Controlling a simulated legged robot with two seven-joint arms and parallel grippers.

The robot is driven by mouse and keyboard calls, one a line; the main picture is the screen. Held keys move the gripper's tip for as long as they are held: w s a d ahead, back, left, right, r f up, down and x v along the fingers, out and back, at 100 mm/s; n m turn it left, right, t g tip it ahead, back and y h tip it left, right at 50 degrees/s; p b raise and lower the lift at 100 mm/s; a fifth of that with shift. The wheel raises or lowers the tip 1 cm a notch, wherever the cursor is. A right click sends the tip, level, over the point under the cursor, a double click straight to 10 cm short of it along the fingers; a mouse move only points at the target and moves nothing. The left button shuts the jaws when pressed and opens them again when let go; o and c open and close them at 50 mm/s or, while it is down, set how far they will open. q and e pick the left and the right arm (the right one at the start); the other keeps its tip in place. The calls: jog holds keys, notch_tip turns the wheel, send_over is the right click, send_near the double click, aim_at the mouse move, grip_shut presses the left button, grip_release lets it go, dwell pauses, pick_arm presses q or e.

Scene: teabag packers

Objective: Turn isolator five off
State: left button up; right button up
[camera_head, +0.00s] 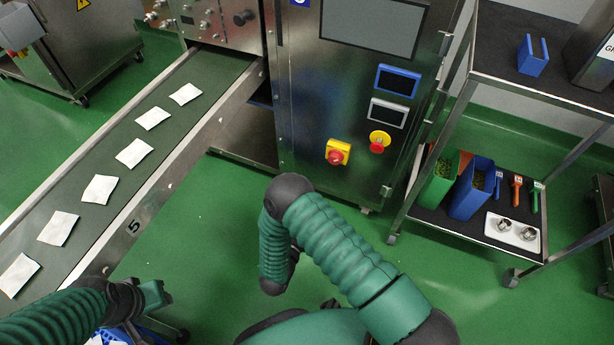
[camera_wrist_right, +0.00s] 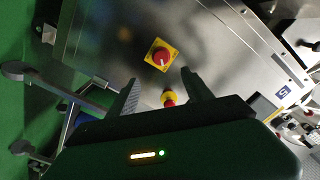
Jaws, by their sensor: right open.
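The isolator (camera_head: 338,152) is a red rotary knob on a yellow square plate, low on the steel machine front. In the right wrist view the isolator (camera_wrist_right: 160,56) shows a white mark on its knob and lies beyond the fingertips. A second red control on yellow (camera_head: 379,141) sits to its right; in the wrist view this red control (camera_wrist_right: 168,99) shows between the fingers. My right gripper (camera_wrist_right: 158,84) is open and empty, apart from the isolator; in the head view I cannot make it out. My left gripper (camera_head: 155,295) is at lower left, its opening unclear.
The steel machine (camera_head: 310,90) carries a screen and two small displays. A conveyor (camera_head: 85,215) marked 5 holds several white teabag packets at left. A trolley (camera_head: 420,225) with blue and green containers, tools and a white tray stands at right. Green floor before the machine is clear.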

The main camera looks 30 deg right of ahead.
aim_at(333, 162)
jog(key=b+x, duration=0.6)
jog(key=x, duration=1)
jog(key=shift+w+d+r, duration=0.1)
jog(key=shift+w+d, duration=0.2)
jog(key=shift+d, duration=0.1)
grip_shut()
